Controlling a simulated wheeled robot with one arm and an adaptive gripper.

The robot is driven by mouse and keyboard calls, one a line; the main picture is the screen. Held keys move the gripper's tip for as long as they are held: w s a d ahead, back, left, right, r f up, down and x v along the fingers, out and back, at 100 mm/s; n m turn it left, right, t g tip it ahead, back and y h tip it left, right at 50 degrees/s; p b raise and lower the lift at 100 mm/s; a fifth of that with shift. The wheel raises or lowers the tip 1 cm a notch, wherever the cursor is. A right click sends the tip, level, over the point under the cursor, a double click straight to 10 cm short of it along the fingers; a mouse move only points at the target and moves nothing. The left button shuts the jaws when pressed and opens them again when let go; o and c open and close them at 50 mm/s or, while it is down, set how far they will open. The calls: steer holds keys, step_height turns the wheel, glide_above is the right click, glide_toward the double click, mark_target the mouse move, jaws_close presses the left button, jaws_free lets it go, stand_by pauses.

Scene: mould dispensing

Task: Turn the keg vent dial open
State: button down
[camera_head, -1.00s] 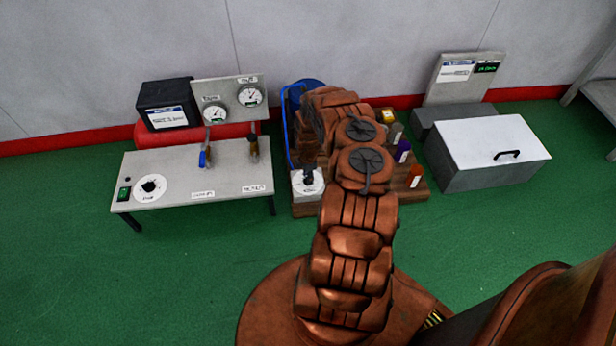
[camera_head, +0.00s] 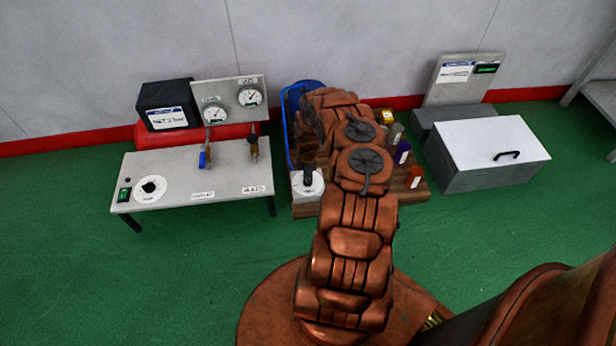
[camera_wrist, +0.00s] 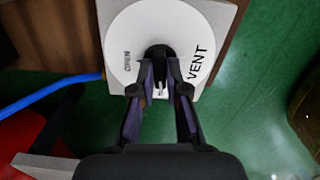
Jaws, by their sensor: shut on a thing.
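The vent dial is a white disc (camera_wrist: 125,50) printed OPEN on its left and VENT on its right in the wrist view. A black knob (camera_wrist: 158,52) stands at its middle. My gripper (camera_wrist: 160,68) is shut on the knob, one finger on each side. A white pointer mark shows between the fingers, on the side toward my palm. Lettering beside it is mostly hidden. In the head view the dial (camera_head: 306,188) sits on a pale block at the wooden stand's front left corner. The blue keg (camera_head: 300,88) behind is largely hidden by my arm.
A blue hose (camera_head: 284,125) runs beside the stand. To the left is a grey bench (camera_head: 225,180) with another dial (camera_head: 150,189), valves and gauges. Small coloured containers (camera_head: 403,152) stand right of my arm. A white-lidded box (camera_head: 490,145) is farther right. Green floor in front is clear.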

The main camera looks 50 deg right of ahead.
steer(key=shift+m, duration=0.3)
steer(key=m+p, duration=0.2)
steer(key=m, duration=0.1)
steer(key=shift+a+m, duration=0.1)
steer(key=shift+m, duration=0.3)
steer(key=m, duration=0.4)
steer(key=shift+m+p, duration=0.3)
steer(key=shift+p, duration=0.05)
steer(key=m, duration=0.8)
steer(key=shift+m, duration=0.3)
steer(key=c, duration=1.2)
jaws_free()
